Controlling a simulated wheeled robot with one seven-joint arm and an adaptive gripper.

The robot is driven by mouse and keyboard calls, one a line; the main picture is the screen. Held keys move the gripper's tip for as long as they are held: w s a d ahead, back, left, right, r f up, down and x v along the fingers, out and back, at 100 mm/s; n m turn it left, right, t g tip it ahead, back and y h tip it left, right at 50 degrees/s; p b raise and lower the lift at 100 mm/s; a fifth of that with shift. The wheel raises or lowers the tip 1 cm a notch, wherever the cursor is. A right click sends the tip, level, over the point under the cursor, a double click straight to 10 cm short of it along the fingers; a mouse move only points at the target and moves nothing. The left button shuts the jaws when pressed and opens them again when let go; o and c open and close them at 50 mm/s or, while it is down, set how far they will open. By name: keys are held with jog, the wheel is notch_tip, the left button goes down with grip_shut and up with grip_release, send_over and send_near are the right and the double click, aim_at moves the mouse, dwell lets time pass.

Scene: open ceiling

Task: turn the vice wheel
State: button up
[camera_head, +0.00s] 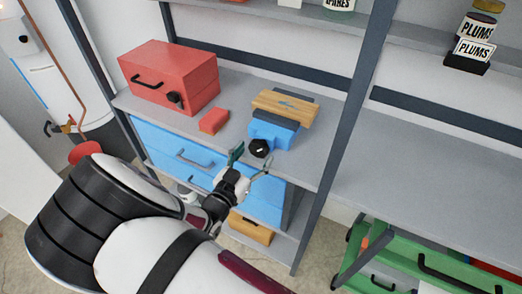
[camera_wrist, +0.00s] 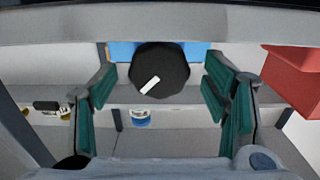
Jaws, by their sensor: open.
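The vice (camera_head: 272,130) is blue and stands near the front edge of the grey shelf, with a wooden block (camera_head: 284,105) at its top. Its black round wheel (camera_head: 259,148) faces me. In the wrist view the wheel (camera_wrist: 160,72) has a slanted white mark and sits between the green finger pads, with blue vice parts behind it. My gripper (camera_head: 252,156) is open and empty just in front of the wheel. In the wrist view my gripper (camera_wrist: 158,92) has one finger on each side of the wheel, with visible gaps.
A red toolbox (camera_head: 170,78) and a small red block (camera_head: 213,120) stand left of the vice. Blue drawers (camera_head: 170,150) lie below the shelf. A dark upright post (camera_head: 350,105) rises to the right. The right shelf (camera_head: 430,165) is mostly clear.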

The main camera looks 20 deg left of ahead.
jog(key=shift+w+d+b, duration=0.1)
jog(key=shift+w+b, duration=0.45)
jog(key=shift+w, duration=0.9)
jog(key=c, duration=1.2)
jog(key=shift+o, duration=0.2)
jog(key=shift+m+p, duration=0.45)
jog(key=shift+m, duration=1.95)
jog(key=o, duration=1.2)
jog(key=shift+c, duration=0.2)
jog(key=shift+s, duration=0.1)
jog(key=s+a, duration=0.1)
jog(key=s, duration=1)
jog(key=shift+s, duration=0.4)
